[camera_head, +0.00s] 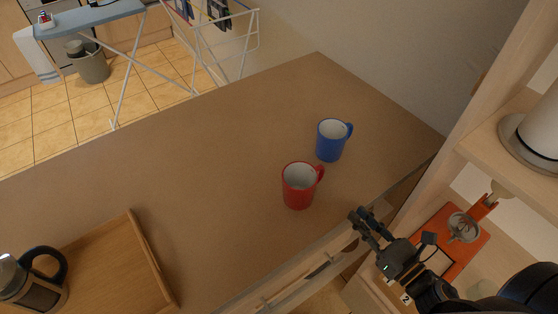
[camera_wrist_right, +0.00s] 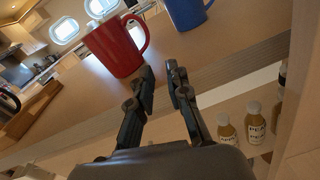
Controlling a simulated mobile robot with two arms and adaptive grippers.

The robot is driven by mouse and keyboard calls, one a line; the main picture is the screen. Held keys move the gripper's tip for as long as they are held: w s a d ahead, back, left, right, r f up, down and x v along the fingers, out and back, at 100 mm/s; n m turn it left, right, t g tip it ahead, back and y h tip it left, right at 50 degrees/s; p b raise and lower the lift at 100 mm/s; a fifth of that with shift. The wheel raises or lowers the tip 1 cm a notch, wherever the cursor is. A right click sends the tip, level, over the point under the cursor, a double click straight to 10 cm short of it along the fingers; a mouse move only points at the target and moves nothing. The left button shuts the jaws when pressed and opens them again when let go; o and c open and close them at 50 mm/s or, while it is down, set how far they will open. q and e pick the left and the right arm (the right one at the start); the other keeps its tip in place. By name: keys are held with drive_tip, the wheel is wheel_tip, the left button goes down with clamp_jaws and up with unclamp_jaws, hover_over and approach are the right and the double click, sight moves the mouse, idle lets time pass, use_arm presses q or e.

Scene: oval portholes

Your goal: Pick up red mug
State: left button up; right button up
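The red mug (camera_head: 298,187) stands upright on the brown countertop (camera_head: 200,150), with its handle towards the upper right. It also shows in the right wrist view (camera_wrist_right: 115,49), ahead and to the left of the fingers. My right gripper (camera_head: 362,217) is to the right of the red mug at the counter's front edge, apart from it. Its two fingers show apart and empty in the right wrist view (camera_wrist_right: 160,78). My left gripper is in neither view.
A blue mug (camera_head: 329,141) stands just behind the red mug. A wooden tray (camera_head: 142,245) and a French press (camera_head: 35,283) are at the lower left. Shelving (camera_head: 480,130) closes in the right side. The counter's middle is clear.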

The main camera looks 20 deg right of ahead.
sight(323, 174)
drive_tip(key=w+a+r, duration=0.1)
drive_tip(key=w+a+r+n+p, duration=0.1)
drive_tip(key=w, duration=0.1)
drive_tip(key=w+a+r+n+y+p, duration=0.1)
drive_tip(key=w, duration=0.1)
drive_tip(key=shift+r, duration=0.1)
drive_tip(key=x, duration=0.1)
drive_tip(key=p+x, duration=0.1)
drive_tip(key=shift+w+f, duration=0.25)
drive_tip(key=shift+w, duration=0.15)
drive_tip(key=shift+w+a, duration=0.1)
drive_tip(key=shift+w, duration=0.4)
drive_tip(key=p+x, duration=0.2)
drive_tip(key=x, duration=0.1)
drive_tip(key=p+x, duration=0.1)
drive_tip(key=shift+w+r, duration=0.25)
drive_tip(key=shift+w+a+f, duration=0.1)
drive_tip(key=shift+w+f, duration=0.05)
drive_tip(key=shift+w, duration=0.05)
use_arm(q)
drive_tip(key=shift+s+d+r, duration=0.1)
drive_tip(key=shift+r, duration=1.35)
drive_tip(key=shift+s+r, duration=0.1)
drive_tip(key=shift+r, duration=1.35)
use_arm(e)
clamp_jaws()
